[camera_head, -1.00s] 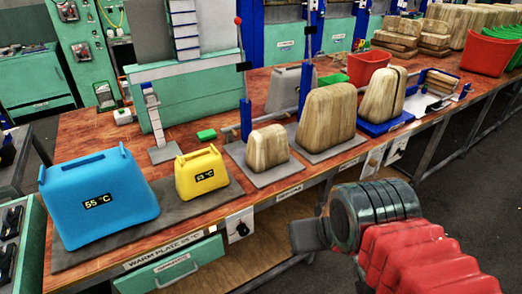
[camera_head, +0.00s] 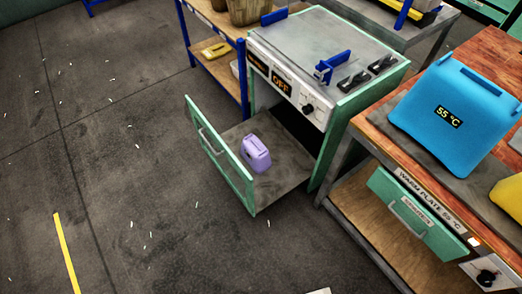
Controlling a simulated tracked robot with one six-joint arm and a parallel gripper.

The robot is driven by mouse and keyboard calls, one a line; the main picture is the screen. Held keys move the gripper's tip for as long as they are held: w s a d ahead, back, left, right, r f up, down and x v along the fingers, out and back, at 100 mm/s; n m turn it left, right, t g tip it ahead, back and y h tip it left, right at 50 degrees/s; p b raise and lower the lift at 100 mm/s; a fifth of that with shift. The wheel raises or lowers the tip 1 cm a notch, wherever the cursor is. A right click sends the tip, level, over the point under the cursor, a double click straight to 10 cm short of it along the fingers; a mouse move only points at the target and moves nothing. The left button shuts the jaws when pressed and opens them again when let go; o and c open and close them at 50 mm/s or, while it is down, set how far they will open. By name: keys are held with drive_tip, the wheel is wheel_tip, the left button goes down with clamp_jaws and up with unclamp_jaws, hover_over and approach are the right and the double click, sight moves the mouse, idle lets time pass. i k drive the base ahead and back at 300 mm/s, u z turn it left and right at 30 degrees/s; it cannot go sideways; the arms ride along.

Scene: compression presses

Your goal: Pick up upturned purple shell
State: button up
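A small purple shell (camera_head: 256,153) sits on the grey floor of an open pull-out drawer (camera_head: 245,200) with a green-framed front, low in the green cabinet. It stands near the drawer's front panel. I cannot tell for sure whether it is upturned. My gripper is not in view now.
The cabinet (camera_head: 318,50) has a panel reading OFF, black knobs and blue handles on top. To its right, the wooden bench (camera_head: 385,120) carries a blue 55 °C shell (camera_head: 450,115) and a partly seen yellow one (camera_head: 508,196). A blue-legged shelf (camera_head: 222,62) stands behind left. The floor at left is largely clear.

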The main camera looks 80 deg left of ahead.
sight(253, 151)
drive_tip(key=u, duration=2.3)
drive_tip(key=k, duration=0.45)
drive_tip(key=u, duration=0.45)
drive_tip(key=i, duration=0.5)
